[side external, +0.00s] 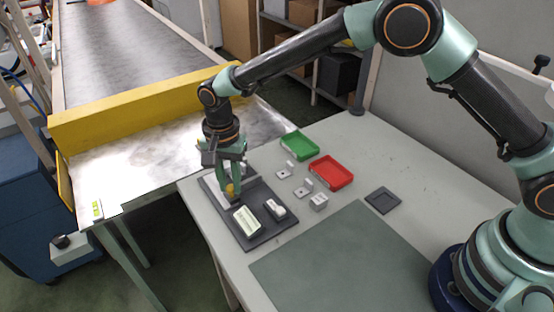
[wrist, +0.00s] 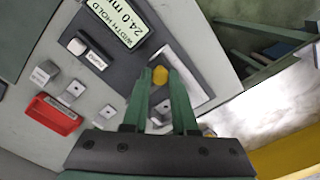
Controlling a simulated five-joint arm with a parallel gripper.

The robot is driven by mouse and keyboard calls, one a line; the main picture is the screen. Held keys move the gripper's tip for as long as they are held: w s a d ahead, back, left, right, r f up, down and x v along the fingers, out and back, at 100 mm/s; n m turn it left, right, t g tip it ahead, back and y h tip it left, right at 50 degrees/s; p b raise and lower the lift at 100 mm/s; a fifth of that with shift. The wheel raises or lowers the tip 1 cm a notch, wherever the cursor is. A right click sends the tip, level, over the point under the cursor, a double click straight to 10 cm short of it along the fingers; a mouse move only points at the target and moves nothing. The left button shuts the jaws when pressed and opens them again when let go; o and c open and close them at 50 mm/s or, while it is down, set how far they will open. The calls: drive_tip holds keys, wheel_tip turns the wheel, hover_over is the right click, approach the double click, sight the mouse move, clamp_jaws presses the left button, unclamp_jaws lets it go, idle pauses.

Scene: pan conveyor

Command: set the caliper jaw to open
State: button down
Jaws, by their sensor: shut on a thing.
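The caliper has a dark base plate (side external: 256,241) on the grey table, with a display (side external: 246,221) beside a pale slide area. In the wrist view the display (wrist: 122,20) reads 24.0 mm with "WIDTH HOLD" under it. A yellow knob (wrist: 160,76) stands at the pale strip (wrist: 196,88); it also shows in the side external view (side external: 231,189). My gripper (side external: 230,182) points down over the caliper and is shut on the yellow knob, its fingers (wrist: 161,82) on either side of it. The jaw faces are partly hidden by the fingers.
A small labelled black-and-white part (side external: 275,209) sits on the plate. Several small metal blocks (side external: 318,202), a red tray (side external: 330,173) and a green tray (side external: 300,146) stand beyond. A yellow conveyor rail (side external: 140,108) lies left. The green mat (side external: 345,262) is clear.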

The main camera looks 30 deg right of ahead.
drive_tip(key=shift+s+r, duration=0.1)
drive_tip(key=shift+s, duration=0.15)
drive_tip(key=c, duration=0.7)
unclamp_jaws()
wheel_tip(320, 180, up, 12)
drive_tip(key=shift+r, duration=0.1)
